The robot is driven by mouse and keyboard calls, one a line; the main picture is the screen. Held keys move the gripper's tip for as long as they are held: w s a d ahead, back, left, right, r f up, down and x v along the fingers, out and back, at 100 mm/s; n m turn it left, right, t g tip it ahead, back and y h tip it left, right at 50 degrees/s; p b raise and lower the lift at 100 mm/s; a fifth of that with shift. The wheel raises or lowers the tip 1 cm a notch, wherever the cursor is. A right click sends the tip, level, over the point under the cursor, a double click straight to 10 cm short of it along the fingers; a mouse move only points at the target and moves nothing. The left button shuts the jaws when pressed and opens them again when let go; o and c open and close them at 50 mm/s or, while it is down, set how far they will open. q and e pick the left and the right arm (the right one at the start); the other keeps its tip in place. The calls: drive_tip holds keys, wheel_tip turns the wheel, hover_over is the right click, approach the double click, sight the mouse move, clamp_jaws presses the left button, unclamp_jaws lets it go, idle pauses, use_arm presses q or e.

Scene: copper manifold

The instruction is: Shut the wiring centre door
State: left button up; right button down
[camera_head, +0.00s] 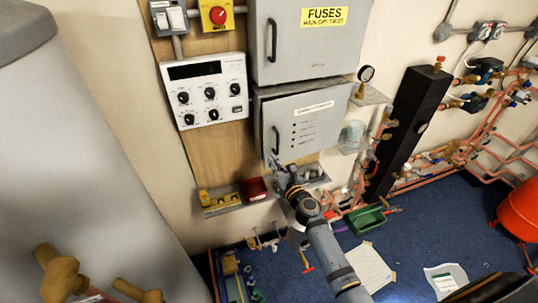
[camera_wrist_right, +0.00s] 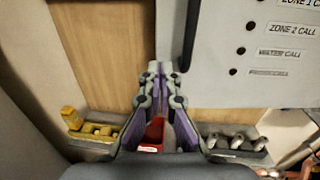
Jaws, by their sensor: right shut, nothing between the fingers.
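The wiring centre door (camera_head: 309,125) is a light grey panel with a label, a column of small indicators and a dark vertical handle (camera_head: 276,140) near its left edge. It sits on the lower grey box on the wall; I cannot tell for sure whether a gap stands behind its left edge. In the right wrist view the door (camera_wrist_right: 235,70) fills the upper right, with the handle (camera_wrist_right: 190,35) at its left. My right gripper (camera_head: 274,160) is shut and empty at the door's lower left corner, below the handle. Its fingertips (camera_wrist_right: 160,68) look close to the door's edge; contact is unclear.
The fuses cabinet (camera_head: 310,45) is right above. A white control panel (camera_head: 205,92) is to the left. Below are a shelf with a yellow holder (camera_head: 218,200) and a red bin (camera_head: 254,189). Copper pipes and a black column (camera_head: 408,125) stand to the right.

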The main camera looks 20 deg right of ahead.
sight(266, 149)
drive_tip(key=w, duration=0.3)
drive_tip(key=shift+w, duration=0.1)
drive_tip(key=shift+w+a, duration=0.2)
drive_tip(key=shift+w, duration=0.05)
use_arm(q)
drive_tip(key=shift+s+d+f, duration=0.3)
drive_tip(key=shift+s+d, duration=0.45)
drive_tip(key=shift+s, duration=0.15)
use_arm(e)
drive_tip(key=w, duration=0.1)
drive_tip(key=w+b, duration=0.1)
drive_tip(key=w, duration=0.1)
drive_tip(key=w+b, duration=0.1)
drive_tip(key=shift+w+a, duration=0.2)
drive_tip(key=shift+a, duration=0.15)
drive_tip(key=shift+s+r, duration=0.15)
drive_tip(key=shift+r, duration=0.1)
use_arm(q)
drive_tip(key=shift+w+a+f, duration=0.1)
drive_tip(key=shift+a+f, duration=0.1)
drive_tip(key=shift+f, duration=0.55)
